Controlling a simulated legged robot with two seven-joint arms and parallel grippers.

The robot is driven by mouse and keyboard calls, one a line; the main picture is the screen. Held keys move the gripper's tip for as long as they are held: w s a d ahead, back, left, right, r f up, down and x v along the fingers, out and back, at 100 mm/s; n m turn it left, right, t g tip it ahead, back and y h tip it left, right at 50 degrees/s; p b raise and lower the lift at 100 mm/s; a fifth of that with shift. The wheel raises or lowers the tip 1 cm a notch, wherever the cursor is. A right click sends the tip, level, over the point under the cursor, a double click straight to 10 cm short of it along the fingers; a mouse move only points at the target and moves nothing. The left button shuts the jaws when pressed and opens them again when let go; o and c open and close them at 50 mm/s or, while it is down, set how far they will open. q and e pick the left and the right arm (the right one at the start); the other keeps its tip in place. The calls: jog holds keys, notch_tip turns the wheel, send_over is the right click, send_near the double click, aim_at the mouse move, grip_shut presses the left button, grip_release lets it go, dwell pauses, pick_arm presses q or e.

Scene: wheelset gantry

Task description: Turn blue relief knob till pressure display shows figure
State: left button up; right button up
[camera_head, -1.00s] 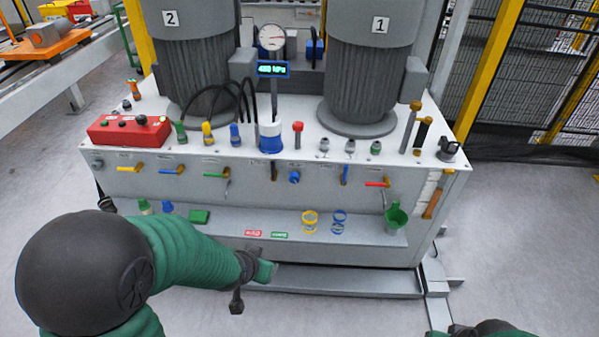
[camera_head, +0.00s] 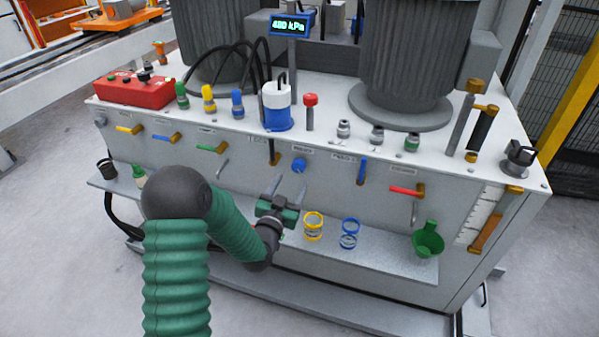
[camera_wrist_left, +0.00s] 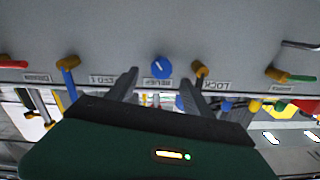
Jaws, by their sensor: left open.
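The blue relief knob (camera_head: 299,165) is on the front panel of the grey cabinet (camera_head: 330,258). The pressure display (camera_head: 289,25) above the cabinet top reads 480 kPa. My left gripper (camera_head: 290,184) is open and empty in front of the panel, just below the knob, with its fingers pointing at the panel. In the left wrist view, the upside-down knob (camera_wrist_left: 161,67) with a white mark shows between the two fingers, beyond their tips. I see no contact. My right gripper is out of view.
A red box (camera_head: 135,91) sits on the cabinet top.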

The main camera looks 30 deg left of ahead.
aim_at(297, 169)
pick_arm(q)
jog(key=b+x, duration=0.1)
jog(key=x, duration=0.3)
jog(key=shift+w+d, duration=0.15)
jog(key=w, duration=0.1)
jog(key=w+a, duration=0.1)
jog(key=shift+w+a+f, duration=0.1)
jog(key=shift+w+a, duration=0.15)
jog(key=shift+w, duration=0.1)
jog(key=shift+w+a+b, duration=0.3)
jog(key=shift+w, duration=0.1)
jog(key=shift+d, duration=0.3)
jog(key=shift+r, duration=0.2)
jog(key=shift+c, duration=1)
jog(key=shift+s+a+f, duration=0.1)
grip_shut()
jog(key=shift+n+p, duration=0.6)
jog(key=shift+n, duration=1.8)
